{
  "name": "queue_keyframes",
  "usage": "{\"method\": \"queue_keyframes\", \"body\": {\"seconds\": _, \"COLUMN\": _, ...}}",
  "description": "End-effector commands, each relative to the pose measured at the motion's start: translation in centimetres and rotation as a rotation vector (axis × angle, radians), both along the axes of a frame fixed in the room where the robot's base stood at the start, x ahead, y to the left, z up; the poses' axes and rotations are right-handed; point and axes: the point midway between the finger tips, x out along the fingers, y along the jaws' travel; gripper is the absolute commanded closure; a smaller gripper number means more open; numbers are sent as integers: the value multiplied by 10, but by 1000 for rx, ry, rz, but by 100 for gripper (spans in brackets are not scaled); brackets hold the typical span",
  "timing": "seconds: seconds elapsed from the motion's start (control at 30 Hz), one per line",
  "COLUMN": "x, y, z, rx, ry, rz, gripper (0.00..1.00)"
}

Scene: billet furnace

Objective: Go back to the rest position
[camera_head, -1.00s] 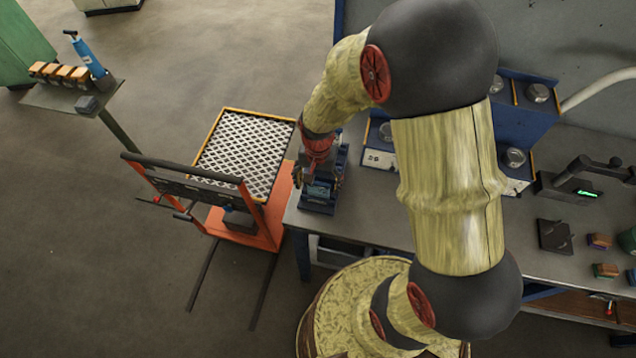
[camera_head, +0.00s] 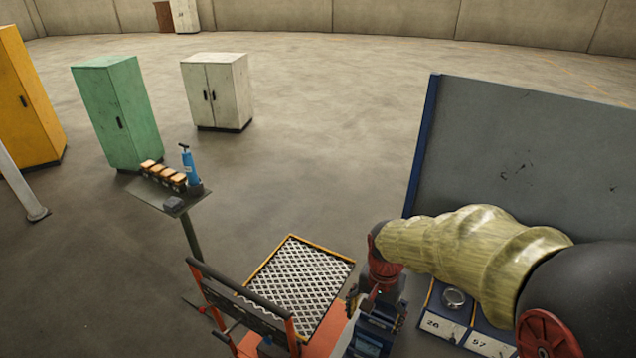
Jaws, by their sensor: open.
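My arm, in pale yellow sleeving with black joints, reaches in from the right of the head view. Its red and dark wrist points down over the left end of the bench. My gripper (camera_head: 377,302) is at the wrist's lower end, open, just above or at a blue device (camera_head: 368,338) on the bench. The fingertips are small and partly hidden, so I cannot tell whether they touch the device. I see nothing held between them.
An orange cart (camera_head: 255,345) with a mesh-topped platform (camera_head: 300,275) stands left of the bench. Blue bins labelled 26 and 57 (camera_head: 445,325) sit right of the gripper. Cabinets stand behind on open floor.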

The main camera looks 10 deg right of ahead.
Motion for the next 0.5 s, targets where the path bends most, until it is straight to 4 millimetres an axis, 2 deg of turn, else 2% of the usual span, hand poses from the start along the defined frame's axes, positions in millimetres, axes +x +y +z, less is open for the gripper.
{"method": "queue_keyframes", "body": {"seconds": 0.17, "x": -1, "y": 0, "z": 0, "rx": 0, "ry": 5, "rz": 66, "gripper": 25}}
{"method": "queue_keyframes", "body": {"seconds": 0.3, "x": -25, "y": 0, "z": -5, "rx": 6, "ry": 48, "rz": 210, "gripper": 25}}
{"method": "queue_keyframes", "body": {"seconds": 0.5, "x": -59, "y": 0, "z": 26, "rx": -3, "ry": -15, "rz": 416, "gripper": 25}}
